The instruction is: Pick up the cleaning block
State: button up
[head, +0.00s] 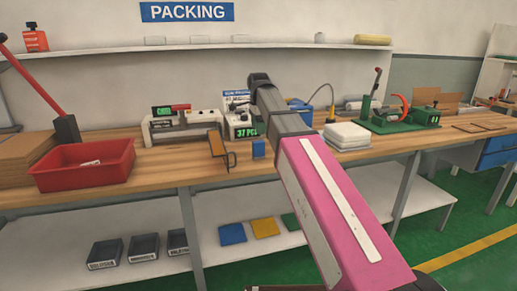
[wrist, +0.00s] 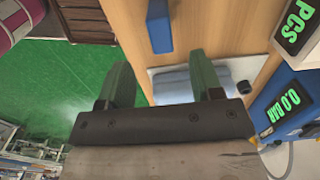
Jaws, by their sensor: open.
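A small blue block (head: 259,148) stands near the front edge of the bench. It also shows at the top of the wrist view (wrist: 159,26), ahead of my fingers. My gripper (wrist: 162,75) is open and empty, its two green fingers wide apart over the bench edge. In the wrist view a blue-grey padded piece (wrist: 172,84) lies on a white plate, partly behind the right finger. I cannot tell for sure which of the two is the cleaning block. In the head view my arm hides the gripper's fingers.
A red bin (head: 85,168) sits on the bench (head: 170,160) at left. A counting scale (head: 241,122), a brown-faced stand (head: 217,146) and a blue gauge device (wrist: 285,108) stand nearby. A white folded stack (head: 347,136) and a green fixture (head: 405,118) lie to the right.

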aim_at(258, 149)
notch_tip(258, 149, down, 10)
jog(key=shift+f, duration=0.25)
jog(key=c, duration=1.1)
